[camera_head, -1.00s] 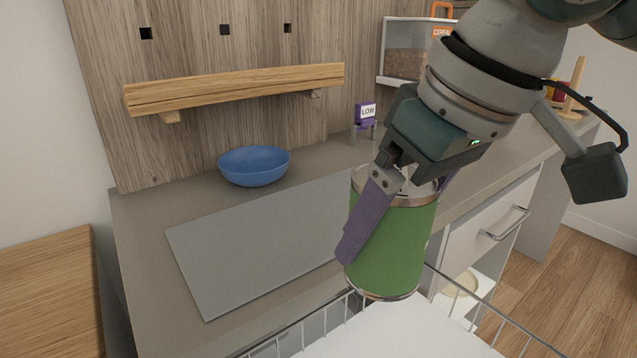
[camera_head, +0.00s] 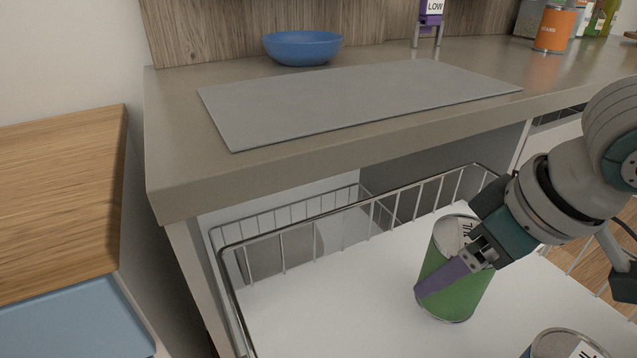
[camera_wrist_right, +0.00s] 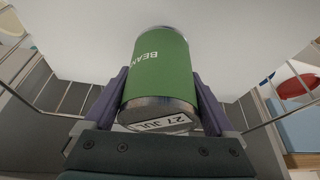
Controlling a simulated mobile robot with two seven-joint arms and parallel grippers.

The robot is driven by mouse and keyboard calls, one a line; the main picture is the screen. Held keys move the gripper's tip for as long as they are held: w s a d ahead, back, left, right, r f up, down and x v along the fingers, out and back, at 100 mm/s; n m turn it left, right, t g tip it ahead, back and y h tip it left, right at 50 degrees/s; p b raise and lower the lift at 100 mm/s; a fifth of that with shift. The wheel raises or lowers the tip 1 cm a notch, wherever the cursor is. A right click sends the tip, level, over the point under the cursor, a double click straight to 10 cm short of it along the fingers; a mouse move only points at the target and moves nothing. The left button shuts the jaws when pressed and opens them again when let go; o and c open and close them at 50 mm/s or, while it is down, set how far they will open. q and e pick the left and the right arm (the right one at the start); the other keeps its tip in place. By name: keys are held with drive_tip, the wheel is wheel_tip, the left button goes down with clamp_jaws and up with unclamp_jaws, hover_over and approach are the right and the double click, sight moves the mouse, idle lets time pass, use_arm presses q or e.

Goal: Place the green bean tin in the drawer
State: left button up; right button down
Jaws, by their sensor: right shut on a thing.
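The green bean tin (camera_head: 462,292) is inside the open wire-sided drawer (camera_head: 330,318), close over its white floor. It leans a little in the head view; I cannot tell if its base touches the floor. My right gripper (camera_head: 447,278) is shut on the tin, with a purple finger along its side. In the right wrist view the tin (camera_wrist_right: 160,70) sits between both purple fingers, its lettering and date label showing. My left gripper is not in view.
Another tin (camera_head: 563,346) stands at the drawer's near right, partly cut off. The counter with a grey mat (camera_head: 350,98) and blue bowl (camera_head: 302,47) overhangs the drawer's back. The drawer floor left of the green tin is clear.

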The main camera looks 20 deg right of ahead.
drive_tip(key=w, duration=0.1)
drive_tip(key=w+f, duration=0.1)
drive_tip(key=w+b, duration=0.1)
drive_tip(key=shift+w+a+f, duration=0.15)
drive_tip(key=shift+a+f, duration=0.1)
drive_tip(key=shift+a, duration=0.1)
drive_tip(key=shift+w+a, duration=0.1)
drive_tip(key=shift+w, duration=0.5)
drive_tip(key=w, duration=0.2)
drive_tip(key=w+b, duration=0.1)
drive_tip(key=shift+w+a+b, duration=0.3)
drive_tip(key=shift+w+a, duration=0.05)
drive_tip(key=shift+a, duration=0.05)
drive_tip(key=shift+f+b, duration=0.3)
drive_tip(key=shift+f, duration=0.2)
drive_tip(key=shift+s+d, duration=0.1)
drive_tip(key=shift+s, duration=0.1)
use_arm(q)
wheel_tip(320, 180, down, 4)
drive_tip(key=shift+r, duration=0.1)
use_arm(e)
drive_tip(key=shift+f, duration=0.15)
unclamp_jaws()
